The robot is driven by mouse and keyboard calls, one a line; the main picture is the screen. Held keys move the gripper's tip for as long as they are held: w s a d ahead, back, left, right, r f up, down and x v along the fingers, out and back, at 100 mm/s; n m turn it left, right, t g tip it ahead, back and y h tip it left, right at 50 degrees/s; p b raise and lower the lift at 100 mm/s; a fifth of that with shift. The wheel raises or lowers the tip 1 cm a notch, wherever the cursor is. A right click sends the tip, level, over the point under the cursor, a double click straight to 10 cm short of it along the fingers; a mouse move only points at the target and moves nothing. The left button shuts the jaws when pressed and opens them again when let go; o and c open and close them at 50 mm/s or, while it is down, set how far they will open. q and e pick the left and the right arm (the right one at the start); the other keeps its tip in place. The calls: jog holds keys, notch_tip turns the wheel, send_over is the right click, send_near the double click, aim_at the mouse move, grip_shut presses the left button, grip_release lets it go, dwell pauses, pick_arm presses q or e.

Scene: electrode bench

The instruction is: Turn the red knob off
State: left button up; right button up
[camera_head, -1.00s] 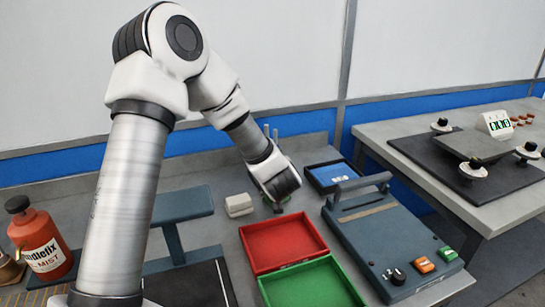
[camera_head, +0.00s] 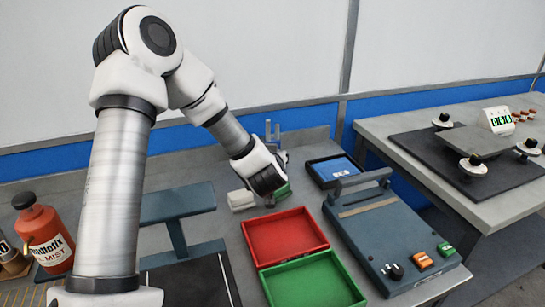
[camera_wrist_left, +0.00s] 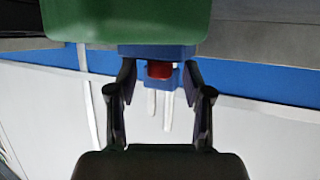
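My left gripper (camera_wrist_left: 160,78) is open in the wrist view, its two dark fingers apart. A small red part (camera_wrist_left: 160,70), perhaps the red knob, shows between the fingertips in a blue holder (camera_wrist_left: 184,77). I cannot tell how far beyond the tips it is; no contact shows. A large green body (camera_wrist_left: 125,20) fills the top of that view. In the head view, my left arm reaches to the back of the bench, where a bit of green (camera_head: 283,190) shows beside its end. The fingers and red part are hidden there. My right gripper is not in view.
A red tray (camera_head: 326,246) and green tray (camera_head: 262,283) lie in front. A blue-grey device (camera_head: 375,232) with a black knob (camera_head: 394,271), orange switch (camera_head: 422,261) and green switch (camera_head: 446,249) stands right. Upright grey posts (camera_head: 272,132) stand behind; a pale block (camera_head: 240,200) is left.

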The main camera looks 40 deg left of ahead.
pick_arm(q)
jog(key=v, duration=1.2)
